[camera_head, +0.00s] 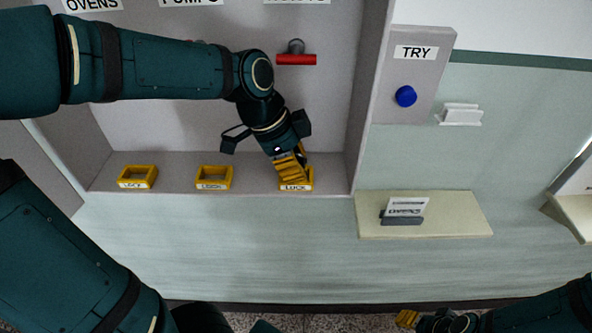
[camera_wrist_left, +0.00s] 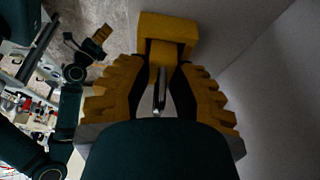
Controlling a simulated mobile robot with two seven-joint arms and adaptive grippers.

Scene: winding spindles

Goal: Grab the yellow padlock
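My left gripper (camera_head: 292,168) reaches down to the right-hand yellow tray (camera_head: 296,186), labelled LOCK, on the alcove ledge. In the left wrist view, the ribbed yellow fingers of the left gripper (camera_wrist_left: 160,85) stand apart. A yellow block-like shape (camera_wrist_left: 168,27) lies just beyond the fingertips, with a thin metal piece (camera_wrist_left: 160,92) showing in the gap between them. This may be the padlock and its shackle, but I cannot tell its body from the tray. In the head view the fingers hide the tray's inside. My right gripper (camera_head: 407,318) is at the bottom right, its opening unclear.
Two more yellow trays, the left (camera_head: 137,178) and middle (camera_head: 214,178), stand on the ledge. A red bar (camera_head: 296,60) is on the back wall. A blue button (camera_head: 405,96) sits under TRY. A cream shelf (camera_head: 455,222) holds a small card stand (camera_head: 403,211).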

